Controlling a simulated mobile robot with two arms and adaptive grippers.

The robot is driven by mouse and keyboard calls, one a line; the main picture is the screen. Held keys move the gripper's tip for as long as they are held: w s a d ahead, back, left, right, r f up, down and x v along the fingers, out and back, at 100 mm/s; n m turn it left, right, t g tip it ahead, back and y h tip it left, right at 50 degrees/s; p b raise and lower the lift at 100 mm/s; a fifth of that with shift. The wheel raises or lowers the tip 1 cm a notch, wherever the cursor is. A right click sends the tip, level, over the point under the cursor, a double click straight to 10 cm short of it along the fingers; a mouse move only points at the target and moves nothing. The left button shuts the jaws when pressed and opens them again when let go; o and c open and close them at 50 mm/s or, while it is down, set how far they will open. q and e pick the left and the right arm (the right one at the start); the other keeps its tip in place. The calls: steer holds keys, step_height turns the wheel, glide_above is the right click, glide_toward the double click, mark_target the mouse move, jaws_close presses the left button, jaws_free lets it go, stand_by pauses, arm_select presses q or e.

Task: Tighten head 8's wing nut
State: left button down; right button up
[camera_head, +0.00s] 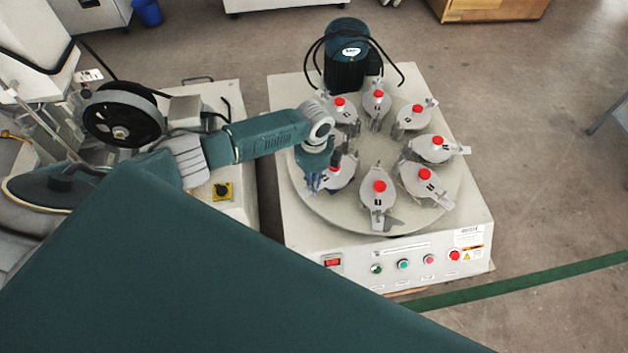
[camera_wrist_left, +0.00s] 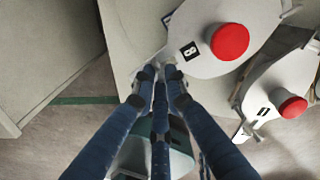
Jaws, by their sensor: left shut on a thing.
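Head 8 (camera_wrist_left: 205,52) is a pale grey plate with a red knob (camera_wrist_left: 230,42) and a black label reading 8, in the upper middle of the left wrist view. In the head view, head 8 (camera_head: 343,176) sits at the left side of the round turntable (camera_head: 300,207), partly hidden by my gripper. My left gripper (camera_wrist_left: 157,73) is shut at the edge of head 8, beside its label. Its fingertips close on the wing nut, which they mostly hide. In the head view my left gripper (camera_head: 322,180) is small and its fingers are hard to make out.
Several similar heads with red knobs ring the turntable; a neighbouring head (camera_wrist_left: 275,88) is close by in the left wrist view. A dark motor (camera_head: 346,58) with cables stands behind. Buttons line the machine's front panel (camera_head: 405,262). Another machine (camera_head: 232,100) stands at left.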

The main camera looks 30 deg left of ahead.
arm_select(q)
steer(key=c, duration=1.8)
jaws_free()
steer(key=shift+d, duration=0.1)
steer(key=shift+o, duration=0.2)
steer(key=shift+r, duration=0.15)
step_height(320, 180, up, 12)
